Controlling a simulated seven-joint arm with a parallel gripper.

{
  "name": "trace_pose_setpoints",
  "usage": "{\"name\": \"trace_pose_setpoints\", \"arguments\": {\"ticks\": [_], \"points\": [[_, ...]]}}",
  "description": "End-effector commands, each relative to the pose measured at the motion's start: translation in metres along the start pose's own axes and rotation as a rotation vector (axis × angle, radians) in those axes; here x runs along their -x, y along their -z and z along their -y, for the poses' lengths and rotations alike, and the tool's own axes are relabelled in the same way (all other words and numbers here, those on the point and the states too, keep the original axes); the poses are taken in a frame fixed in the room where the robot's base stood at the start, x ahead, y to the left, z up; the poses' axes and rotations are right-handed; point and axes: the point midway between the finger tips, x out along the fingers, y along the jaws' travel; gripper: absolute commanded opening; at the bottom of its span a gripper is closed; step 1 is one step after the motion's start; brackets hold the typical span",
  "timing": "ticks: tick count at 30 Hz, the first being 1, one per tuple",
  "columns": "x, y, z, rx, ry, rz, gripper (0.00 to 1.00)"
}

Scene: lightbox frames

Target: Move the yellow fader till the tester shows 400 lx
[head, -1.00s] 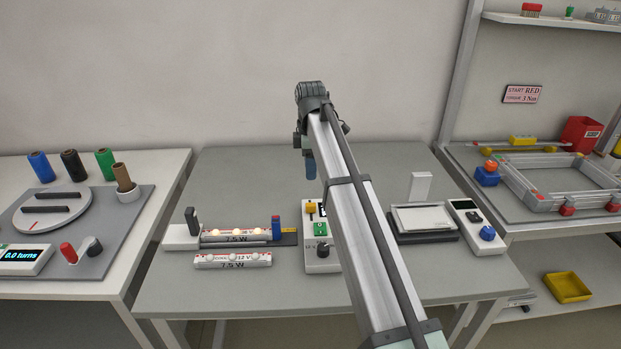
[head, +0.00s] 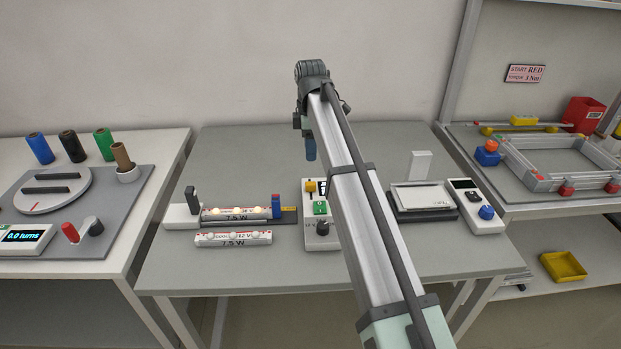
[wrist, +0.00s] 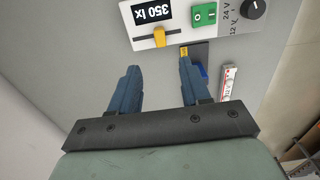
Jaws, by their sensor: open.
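The yellow fader (head: 310,187) sits on the white control box (head: 311,240). In the wrist view the yellow fader (wrist: 159,36) is beside the tester's black display (wrist: 153,12), which reads 350 lx. In the head view the display is mostly hidden by my arm. My gripper (wrist: 158,67) is open and empty. Its two blue fingers point towards the box edge, one on each side of the fader's line, with a gap between the fingertips and the fader. In the head view one blue finger of my gripper (head: 311,149) shows above and behind the box.
A green switch (head: 320,208) and a black knob (head: 322,229) are on the same box. A lit lamp strip (head: 235,214) sits in a holder to the left, with a second strip (head: 232,238) in front. A tray (head: 425,207) stands at right. The table behind is clear.

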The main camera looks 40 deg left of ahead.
Motion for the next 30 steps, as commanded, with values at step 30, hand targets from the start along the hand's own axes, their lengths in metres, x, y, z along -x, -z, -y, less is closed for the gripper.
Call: {"name": "trace_pose_setpoints", "arguments": {"ticks": [30], "points": [[-0.126, 0.0, 0.0, 0.0, 0.001, 0.0, 0.47]]}}
